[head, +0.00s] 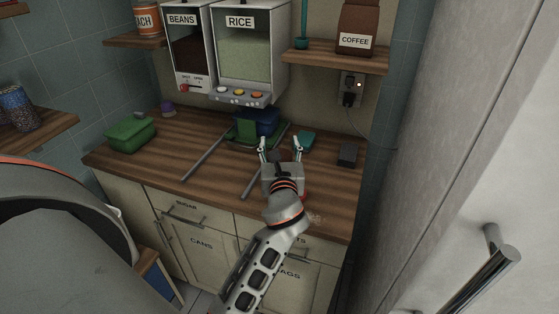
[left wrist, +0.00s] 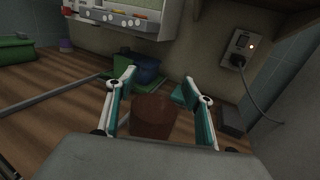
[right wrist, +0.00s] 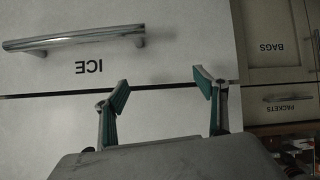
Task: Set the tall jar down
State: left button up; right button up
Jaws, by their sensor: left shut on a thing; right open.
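The brown tall jar (left wrist: 153,118) stands between the fingers of my left gripper (head: 280,144), seen from above in the left wrist view. The gripper is shut on it, low over the right part of the wooden counter (head: 215,178). In the head view the hand hides most of the jar, and its base is hidden in both views. I cannot tell whether it touches the counter. My right gripper (right wrist: 161,82) is open and empty, facing a pale front labelled ICE (right wrist: 90,80); it does not show in the head view.
Behind the left gripper are a blue container (head: 262,118) and a green piece (head: 246,130). Grey bars (head: 205,153) and a green box (head: 130,134) are left. Dispensers (head: 245,55) hang above.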

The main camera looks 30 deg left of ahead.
pick_arm(q)
notch_tip(320, 180, down, 3)
jog(key=shift+f+b, duration=0.1)
jog(key=shift+b, duration=0.4)
jog(key=shift+s+f, duration=0.1)
jog(key=shift+f, duration=0.6)
pick_arm(e)
jog(key=shift+s+d+f, duration=0.15)
jog(key=shift+f, duration=0.4)
jog(key=shift+s+d+f, duration=0.1)
jog(key=shift+d+f, duration=0.05)
jog(key=shift+f, duration=0.4)
pick_arm(q)
jog(key=o, duration=1.5)
jog(key=shift+f, duration=0.15)
jog(key=shift+o, duration=0.2)
pick_arm(e)
jog(key=shift+w+r, duration=0.15)
jog(key=shift+r, duration=0.05)
pick_arm(q)
jog(key=shift+r, duration=0.25)
pick_arm(e)
jog(key=shift+r, duration=0.15)
